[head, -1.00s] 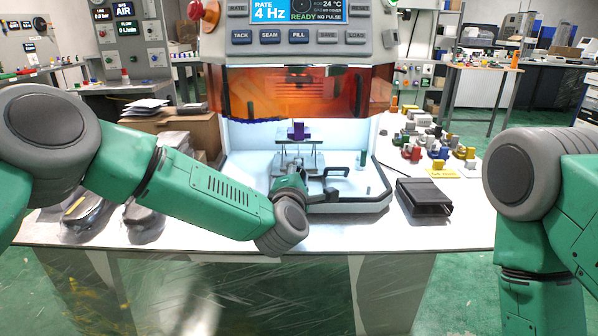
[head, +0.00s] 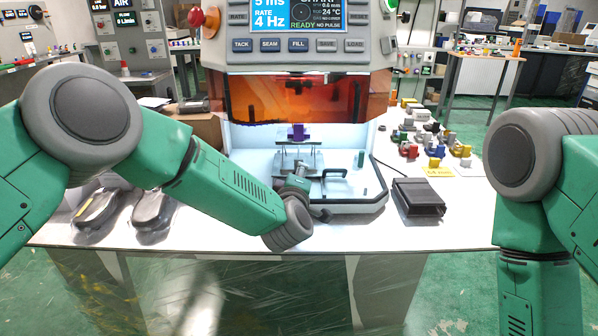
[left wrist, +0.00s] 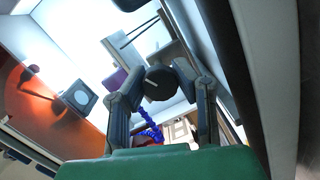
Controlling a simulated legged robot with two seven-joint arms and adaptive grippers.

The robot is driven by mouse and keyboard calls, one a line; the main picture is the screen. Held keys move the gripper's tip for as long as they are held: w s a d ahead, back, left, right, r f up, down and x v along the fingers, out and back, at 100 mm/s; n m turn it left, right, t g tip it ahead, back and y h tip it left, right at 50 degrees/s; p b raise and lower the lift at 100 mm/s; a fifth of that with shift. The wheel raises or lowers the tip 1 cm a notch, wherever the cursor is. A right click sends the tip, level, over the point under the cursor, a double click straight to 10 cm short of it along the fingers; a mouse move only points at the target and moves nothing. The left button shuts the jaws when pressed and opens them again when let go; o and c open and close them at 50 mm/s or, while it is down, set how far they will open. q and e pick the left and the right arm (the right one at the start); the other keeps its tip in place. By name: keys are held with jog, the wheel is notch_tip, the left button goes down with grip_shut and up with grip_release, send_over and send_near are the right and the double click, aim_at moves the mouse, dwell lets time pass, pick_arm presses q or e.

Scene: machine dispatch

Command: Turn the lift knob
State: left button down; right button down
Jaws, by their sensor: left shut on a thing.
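The lift knob (left wrist: 158,86) is a dark round knob with a pale mark line, seen in the left wrist view. My left gripper (left wrist: 161,80) is shut on it, one finger on each side. In the head view my left wrist (head: 293,186) reaches into the machine's white bay, and the fingertips and knob are hard to make out there. A purple block (head: 298,132) sits on the raised stage (head: 296,162) behind the wrist; it also shows in the left wrist view (left wrist: 117,79). My right arm is at the right edge; its gripper is out of frame.
The orange shield (head: 300,97) hangs above the bay, under the control panel (head: 297,30). A black handle (head: 335,174) and green peg (head: 361,159) stand right of my wrist. A black box (head: 418,197) and several coloured parts lie further right.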

pick_arm(q)
jog(key=shift+s+f+m, duration=0.15)
jog(key=shift+f+m, duration=0.15)
jog(key=shift+f, duration=0.05)
jog(key=c, duration=1.5)
grip_release()
jog(key=shift+r, duration=0.15)
jog(key=s+a+r, duration=0.1)
jog(key=s, duration=1)
jog(key=shift+s, duration=0.3)
